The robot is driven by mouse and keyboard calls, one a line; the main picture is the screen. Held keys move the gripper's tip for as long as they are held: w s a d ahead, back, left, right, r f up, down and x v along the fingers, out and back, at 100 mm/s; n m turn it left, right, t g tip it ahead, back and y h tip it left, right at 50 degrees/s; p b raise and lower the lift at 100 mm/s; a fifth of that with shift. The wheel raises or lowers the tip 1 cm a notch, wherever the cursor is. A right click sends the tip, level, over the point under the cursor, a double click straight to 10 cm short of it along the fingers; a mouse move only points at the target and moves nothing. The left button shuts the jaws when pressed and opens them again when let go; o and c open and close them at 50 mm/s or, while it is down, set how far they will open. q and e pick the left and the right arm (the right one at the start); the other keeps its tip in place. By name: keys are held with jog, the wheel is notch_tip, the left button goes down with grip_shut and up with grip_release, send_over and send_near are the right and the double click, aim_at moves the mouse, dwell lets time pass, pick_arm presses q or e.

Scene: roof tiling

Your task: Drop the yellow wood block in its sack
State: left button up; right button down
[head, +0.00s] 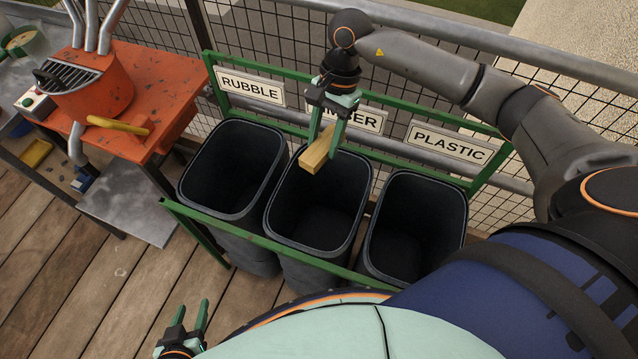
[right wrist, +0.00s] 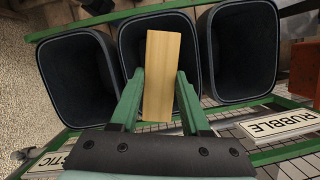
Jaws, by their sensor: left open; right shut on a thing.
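The yellow wood block (head: 317,150) is held in my right gripper (head: 328,148), above the middle sack (head: 318,205). In the right wrist view the block (right wrist: 162,75) sits between the green fingers of my right gripper (right wrist: 160,95), over the dark opening of the middle sack (right wrist: 128,50). My left gripper (head: 190,322) is open and empty, low over the wooden deck at the bottom left.
The sack under the RUBBLE sign (head: 230,170) is on the left, and the sack under the PLASTIC sign (head: 415,228) on the right. A green frame (head: 270,243) surrounds the sacks. An orange machine (head: 150,90) stands at the left. A mesh fence is behind.

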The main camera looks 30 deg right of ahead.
jog(key=shift+f+b, duration=0.5)
jog(key=shift+f, duration=1.05)
jog(key=shift+c, duration=1.5)
grip_release()
jog(key=shift+r, duration=0.1)
jog(key=b+v, duration=0.2)
jog(key=v, duration=1)
jog(key=shift+w+d+r, duration=0.1)
jog(key=shift+d+r, duration=0.05)
